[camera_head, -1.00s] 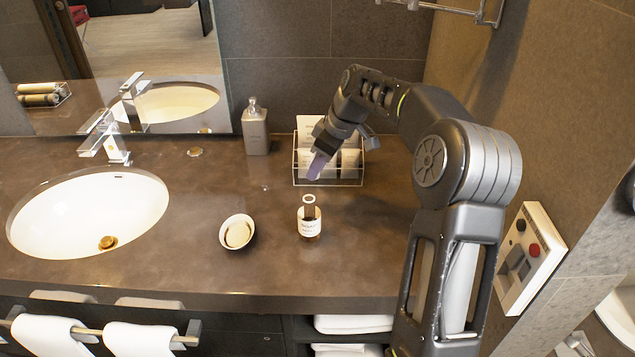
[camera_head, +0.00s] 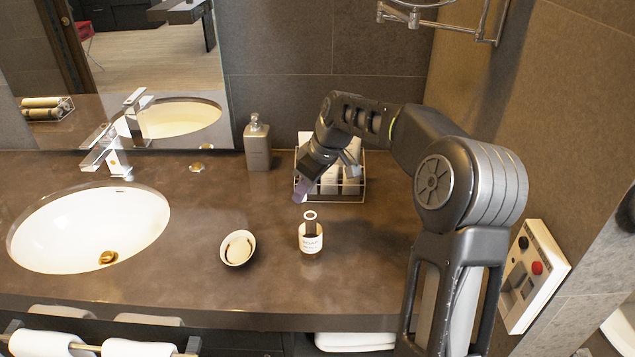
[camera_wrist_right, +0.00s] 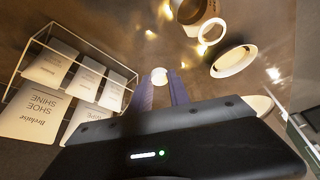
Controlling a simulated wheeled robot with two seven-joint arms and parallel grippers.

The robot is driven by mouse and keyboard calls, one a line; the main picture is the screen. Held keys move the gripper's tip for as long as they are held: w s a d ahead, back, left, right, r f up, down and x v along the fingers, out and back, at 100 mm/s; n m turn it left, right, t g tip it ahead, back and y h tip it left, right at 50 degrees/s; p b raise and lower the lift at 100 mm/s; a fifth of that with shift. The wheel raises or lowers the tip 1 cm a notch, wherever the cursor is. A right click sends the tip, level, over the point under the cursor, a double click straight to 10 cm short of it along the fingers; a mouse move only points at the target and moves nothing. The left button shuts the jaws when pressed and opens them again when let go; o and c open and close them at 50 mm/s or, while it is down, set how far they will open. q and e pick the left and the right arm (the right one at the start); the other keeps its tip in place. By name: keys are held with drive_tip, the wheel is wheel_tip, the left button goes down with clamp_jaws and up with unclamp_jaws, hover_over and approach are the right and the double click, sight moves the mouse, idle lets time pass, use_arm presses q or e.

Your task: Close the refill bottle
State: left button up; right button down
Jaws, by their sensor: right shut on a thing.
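The refill bottle (camera_head: 311,243) stands upright on the counter, with a white label and a pale ring at its open-looking neck. In the right wrist view its neck ring (camera_wrist_right: 212,32) shows at the top, apart from my fingers. My right gripper (camera_head: 302,189), with purple fingers, is just behind and slightly left of the bottle, above the counter. In the right wrist view a small pale round piece (camera_wrist_right: 159,76), apparently the cap, is between the fingertips, and the gripper is shut on it. In the head view the fingers hide this piece. My left gripper is out of view.
A wire rack (camera_head: 330,197) with packets stands behind my right gripper. A soap dish (camera_head: 238,248) lies left of the bottle. A grey pump dispenser (camera_head: 257,147) stands at the back, and the sink (camera_head: 88,230) is at left. The counter right of the bottle is clear.

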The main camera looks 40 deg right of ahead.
drive_tip(key=a+f+m, duration=0.1)
drive_tip(key=a, duration=0.5)
drive_tip(key=a+f+m+h, duration=0.1)
drive_tip(key=a+m, duration=0.1)
drive_tip(key=a, duration=0.5)
drive_tip(key=a+f+m, duration=0.1)
drive_tip(key=a, duration=0.6)
drive_tip(key=shift+h, duration=0.4)
